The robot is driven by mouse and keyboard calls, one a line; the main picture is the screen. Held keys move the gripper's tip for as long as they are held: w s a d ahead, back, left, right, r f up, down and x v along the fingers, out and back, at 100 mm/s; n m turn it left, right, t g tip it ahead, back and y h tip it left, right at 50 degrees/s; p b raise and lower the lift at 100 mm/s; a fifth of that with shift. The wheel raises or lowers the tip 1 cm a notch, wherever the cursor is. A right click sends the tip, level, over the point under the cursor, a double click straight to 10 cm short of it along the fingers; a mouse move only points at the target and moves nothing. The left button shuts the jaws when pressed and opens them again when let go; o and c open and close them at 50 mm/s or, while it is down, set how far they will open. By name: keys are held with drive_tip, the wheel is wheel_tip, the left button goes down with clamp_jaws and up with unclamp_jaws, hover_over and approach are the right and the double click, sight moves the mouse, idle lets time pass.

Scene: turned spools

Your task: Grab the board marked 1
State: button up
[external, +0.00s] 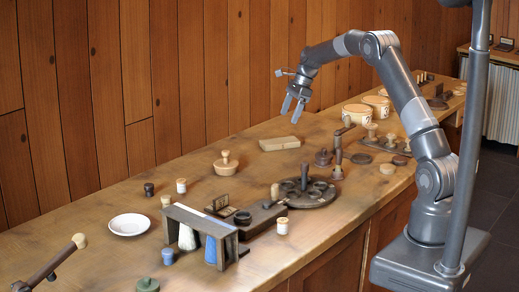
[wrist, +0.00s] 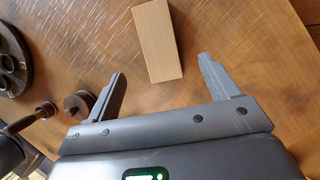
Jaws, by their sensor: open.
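A pale flat wooden block (external: 280,143), board-like, lies on the workbench near the wall. I can read no number on it in either view, so I cannot tell whether it is the board marked 1. My gripper (external: 292,108) hangs above the bench over the block's area, fingers pointing down, open and empty. In the wrist view the block (wrist: 158,38) lies beyond and roughly between the spread fingertips of my gripper (wrist: 162,70), apart from them.
A round dark tray with spools (external: 306,193) and a wooden knobbed lid (external: 226,162) stand nearby. Two round boxes (external: 357,113) are to the right. A white dish (external: 129,224) and a thread rack (external: 200,220) are at front left. Bench around the block is clear.

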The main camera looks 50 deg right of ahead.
sight(280, 141)
drive_tip(key=x, duration=0.9)
drive_tip(key=shift+s+f, duration=0.15)
drive_tip(key=shift+f, duration=0.25)
drive_tip(key=shift+c, duration=0.6)
drive_tip(key=c, duration=1)
drive_tip(key=shift+o, duration=0.2)
